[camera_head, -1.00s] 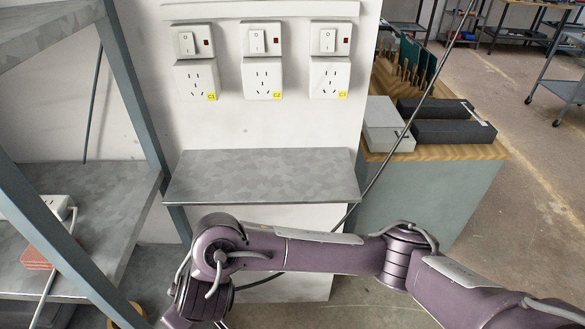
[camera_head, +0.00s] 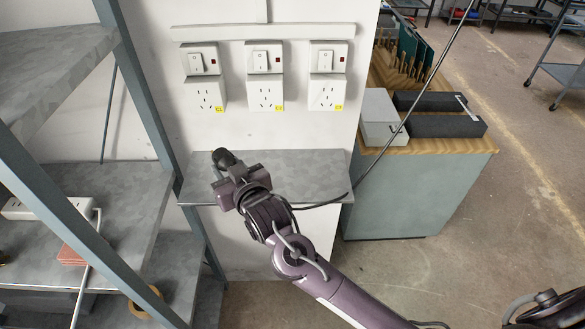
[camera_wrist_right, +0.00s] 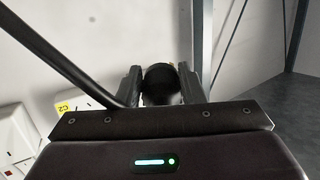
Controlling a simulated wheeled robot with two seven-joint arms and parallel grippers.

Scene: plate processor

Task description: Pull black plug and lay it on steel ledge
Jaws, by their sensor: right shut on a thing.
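My right gripper (camera_head: 228,172) is shut on the black plug (camera_head: 222,157), which sticks out beyond the fingertips. In the right wrist view the dark plug (camera_wrist_right: 161,84) sits between the two fingers. The grey steel ledge (camera_head: 310,168) is fixed to the white panel below the sockets. The gripper and plug appear over the left part of the ledge; I cannot tell whether the plug touches it. The sockets C1 (camera_head: 207,95), C2 (camera_head: 265,93) and C3 (camera_head: 327,92) show no plug in them. My left gripper is not in view.
A grey metal shelf rack (camera_head: 110,200) stands close on the left, with a white power strip (camera_head: 45,209) on it. A black cable (camera_head: 420,105) hangs slanting on the right. A wooden-topped cabinet (camera_head: 430,148) holds dark boxes. The ledge's right part is bare.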

